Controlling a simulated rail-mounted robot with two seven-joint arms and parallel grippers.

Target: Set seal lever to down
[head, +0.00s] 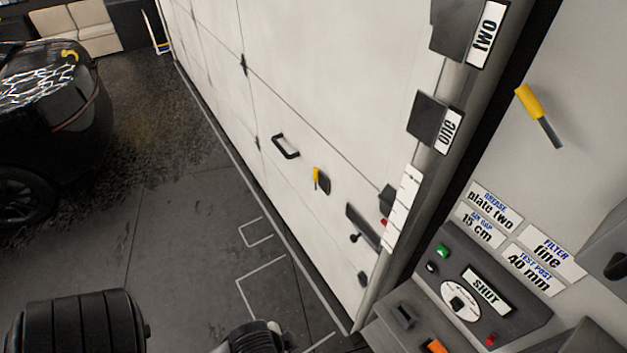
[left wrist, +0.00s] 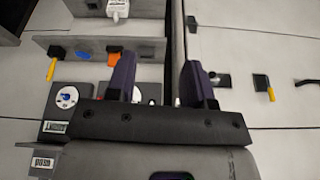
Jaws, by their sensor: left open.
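Two yellow-handled levers show in the head view, and I cannot tell which is the seal lever. One lever (head: 316,176) is on the white door beside a dark plate. The other lever (head: 530,102) is on the right wall, its yellow end at the upper left and dark stem at the lower right. The left wrist view shows a yellow handle (left wrist: 52,69) at the left and another (left wrist: 270,94) at the right on a dark mount. My left gripper (left wrist: 157,82) is open and empty between them, apart from both. My right gripper is not in view.
A control panel (head: 450,240) with buttons, a dial and a "SHUT" label stands at the lower right. The door has a black handle (head: 285,146). A black car (head: 50,130) stands left; floor between is clear.

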